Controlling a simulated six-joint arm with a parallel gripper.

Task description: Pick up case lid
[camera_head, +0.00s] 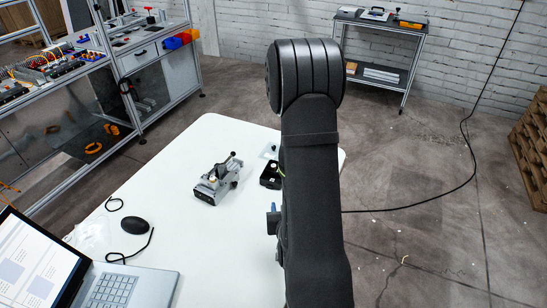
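I cannot clearly make out the case lid. A black open box-like part (271,175) with a light round spot lies on the white table, partly hidden behind my dark arm. A small pale, clear-looking piece (270,152) lies just beyond it, too small to identify. A grey metal device (216,181) with a black lever stands on the table to the left of the black part. My arm rises across the middle of the view, and my gripper does not show.
The white table (215,245) has bare room around the device. A laptop (50,270), a black mouse (135,225) and cables lie at the left front. A metal workbench (150,55) stands behind at left, and a small cart (385,45) at the back.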

